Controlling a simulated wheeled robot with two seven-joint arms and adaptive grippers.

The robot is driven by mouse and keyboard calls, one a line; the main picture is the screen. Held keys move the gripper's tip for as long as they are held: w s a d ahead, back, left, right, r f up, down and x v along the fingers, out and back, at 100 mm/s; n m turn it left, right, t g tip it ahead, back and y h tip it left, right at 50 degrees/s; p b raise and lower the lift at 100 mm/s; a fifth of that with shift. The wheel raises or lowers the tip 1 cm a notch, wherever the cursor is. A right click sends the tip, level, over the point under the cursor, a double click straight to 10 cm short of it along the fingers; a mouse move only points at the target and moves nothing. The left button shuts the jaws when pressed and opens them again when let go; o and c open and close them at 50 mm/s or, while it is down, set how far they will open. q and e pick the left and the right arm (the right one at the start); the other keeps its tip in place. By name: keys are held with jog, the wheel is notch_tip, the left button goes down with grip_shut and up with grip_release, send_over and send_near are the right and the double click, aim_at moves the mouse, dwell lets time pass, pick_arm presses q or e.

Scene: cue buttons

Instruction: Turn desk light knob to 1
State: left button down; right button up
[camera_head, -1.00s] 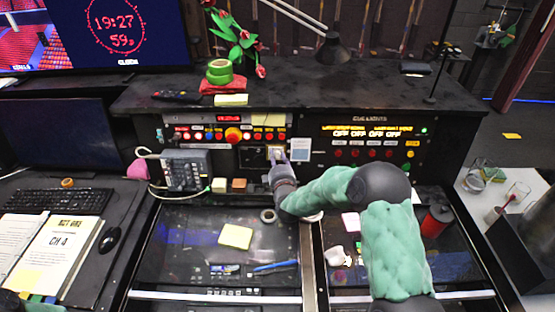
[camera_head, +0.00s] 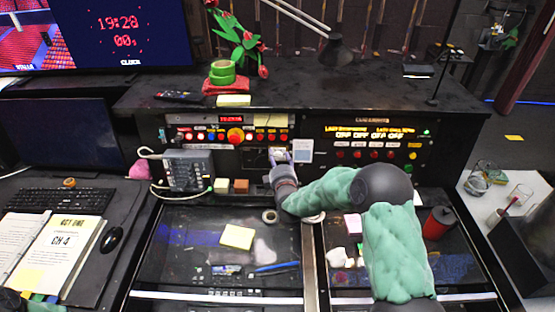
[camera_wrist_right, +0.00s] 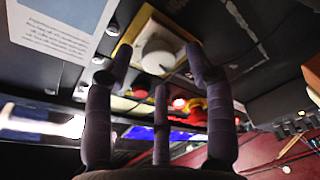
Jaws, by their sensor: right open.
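The desk light knob (camera_wrist_right: 157,56) is a round white dial on a pale plate with a yellowish edge, seen in the right wrist view. My right gripper (camera_wrist_right: 158,68) is open, with its fingers spread on either side of the knob; I cannot tell whether they touch it. In the head view my right gripper (camera_head: 279,158) reaches up to the console panel and mostly covers the knob's plate. The number the knob points to is too small to read. My left gripper is not in view.
A white printed card (camera_head: 302,150) is fixed just right of the gripper. Buttons, including a large red one (camera_head: 235,136), lie to the left. A control box (camera_head: 189,170) with cables stands further left. A cue lights panel (camera_head: 372,140) is on the right.

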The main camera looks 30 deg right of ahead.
jog(key=f+v, duration=0.1)
jog(key=v, duration=1)
jog(key=shift+s+a+r, duration=0.2)
jog(key=shift+s+r, duration=0.2)
jog(key=shift+r, duration=0.15)
jog(key=w+d+m+h+p, duration=0.1)
jog(key=w+m+p, duration=0.1)
jog(key=m, duration=0.5)
jog(key=w+d+f+m+g+h+p, duration=0.1)
jog(key=w+m+h, duration=0.1)
jog(key=w+m, duration=0.3)
jog(key=w+d+m+h+p, duration=0.1)
jog(key=w+m, duration=0.3)
jog(key=m, duration=0.7)
jog(key=shift+w+d+f+g+h+p, duration=0.1)
jog(key=shift+d+f+g+h+p, duration=0.2)
jog(key=shift+d+p, duration=0.4)
jog(key=shift+a, duration=0.1)
